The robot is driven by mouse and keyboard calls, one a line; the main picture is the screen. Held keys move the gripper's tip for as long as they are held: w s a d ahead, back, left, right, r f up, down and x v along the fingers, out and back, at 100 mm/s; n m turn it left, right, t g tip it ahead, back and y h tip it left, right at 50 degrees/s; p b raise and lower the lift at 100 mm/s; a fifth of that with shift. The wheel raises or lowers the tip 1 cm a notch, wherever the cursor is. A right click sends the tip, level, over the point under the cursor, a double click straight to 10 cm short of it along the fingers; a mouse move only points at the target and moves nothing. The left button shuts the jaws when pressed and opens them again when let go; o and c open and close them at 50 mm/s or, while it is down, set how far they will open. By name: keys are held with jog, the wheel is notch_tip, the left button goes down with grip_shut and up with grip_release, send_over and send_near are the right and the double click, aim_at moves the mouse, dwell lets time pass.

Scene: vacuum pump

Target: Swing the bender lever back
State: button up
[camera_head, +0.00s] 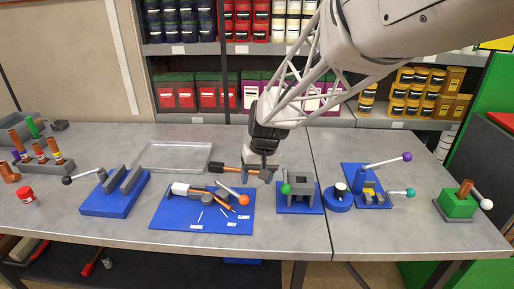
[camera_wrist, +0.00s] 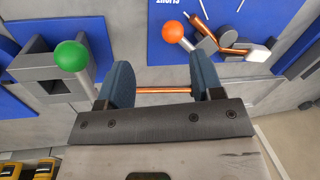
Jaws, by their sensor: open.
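The bender lies on a blue board (camera_head: 160,214) left of centre in the head view, with grey blocks and copper-coloured pieces. Its silver lever (camera_head: 230,192) ends in an orange ball (camera_head: 243,200). In the wrist view, the orange ball (camera_wrist: 172,31) is beyond my fingertips, near a bent copper piece (camera_wrist: 235,47). My gripper (camera_head: 261,172) is open above the table, behind and right of the ball. In the wrist view, a thin copper rod (camera_wrist: 163,90) crosses the gap between my open fingers (camera_wrist: 163,82); whether it touches them I cannot tell.
A grey fixture with a green ball (camera_head: 286,188) stands close right of the bender board. A blue-based clamp (camera_head: 117,192) is further left, and a clear tray (camera_head: 172,156) lies behind. Levers with purple (camera_head: 407,157) and teal (camera_head: 410,193) balls are at the right.

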aim_at(245, 196)
jog(key=shift+w+a+f, duration=0.4)
jog(key=shift+a, duration=0.2)
jog(key=shift+w+a+f, duration=0.35)
jog(key=shift+a+f, duration=0.05)
jog(key=shift+a, duration=0.15)
jog(key=shift+f, duration=0.15)
jog(key=shift+s+a+f, duration=0.1)
jog(key=shift+a+f, duration=0.15)
jog(key=shift+f, duration=1)
jog(key=shift+s+a+f, duration=0.1)
jog(key=shift+a+f, duration=0.1)
jog(key=shift+f, duration=1)
jog(key=shift+s+a+f, duration=0.1)
jog(key=shift+a+f, duration=0.15)
jog(key=shift+f, duration=1)
jog(key=shift+w, duration=0.1)
grip_shut()
